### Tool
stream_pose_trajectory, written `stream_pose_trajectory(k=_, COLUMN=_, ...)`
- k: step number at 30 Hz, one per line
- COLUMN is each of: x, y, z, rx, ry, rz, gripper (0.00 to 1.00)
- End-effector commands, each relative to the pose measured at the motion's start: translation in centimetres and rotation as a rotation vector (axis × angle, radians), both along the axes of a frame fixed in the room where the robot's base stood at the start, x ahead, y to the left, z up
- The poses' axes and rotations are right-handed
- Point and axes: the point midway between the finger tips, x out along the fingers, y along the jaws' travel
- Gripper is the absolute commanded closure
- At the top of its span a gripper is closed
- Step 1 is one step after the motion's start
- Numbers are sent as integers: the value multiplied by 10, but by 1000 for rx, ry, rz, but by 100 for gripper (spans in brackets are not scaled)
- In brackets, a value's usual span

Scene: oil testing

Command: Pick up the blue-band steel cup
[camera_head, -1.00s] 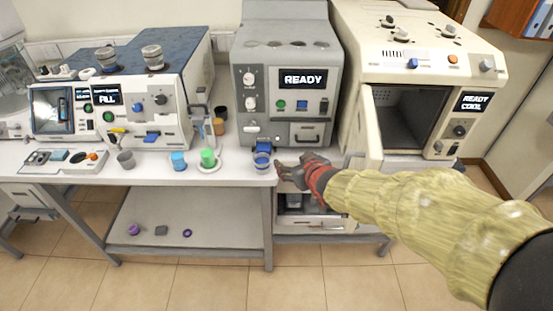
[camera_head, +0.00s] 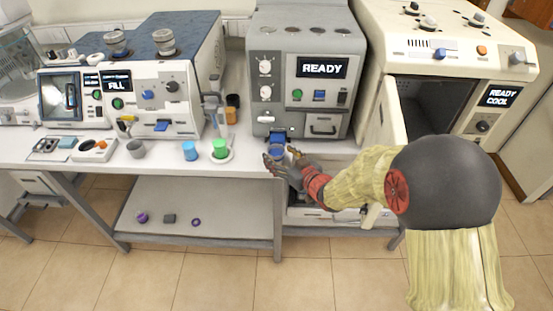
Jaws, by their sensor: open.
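The blue-band steel cup (camera_head: 278,149) stands near the front edge of the bench, just in front of the middle machine. My gripper (camera_head: 280,157) is at the cup with its fingers spread and open. The fingers hide much of the cup, and I cannot tell whether they touch it.
A blue cup (camera_head: 190,151), a green cup (camera_head: 220,147) on a white base, and a grey cup (camera_head: 136,149) stand left on the bench (camera_head: 165,165). The middle machine (camera_head: 310,85) reads READY.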

Motion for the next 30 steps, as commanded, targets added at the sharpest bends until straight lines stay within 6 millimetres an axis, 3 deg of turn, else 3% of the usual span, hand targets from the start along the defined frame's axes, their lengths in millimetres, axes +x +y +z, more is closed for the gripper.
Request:
stream_pose_trajectory(k=6, x=20, y=13, z=-9, rx=0, ry=1, rz=1, gripper=37)
stream_pose_trajectory(k=14, x=22, y=14, z=-8, rx=-1, ry=1, rz=-1, gripper=37)
stream_pose_trajectory(k=30, x=22, y=14, z=-8, rx=-1, ry=1, rz=-1, gripper=67)
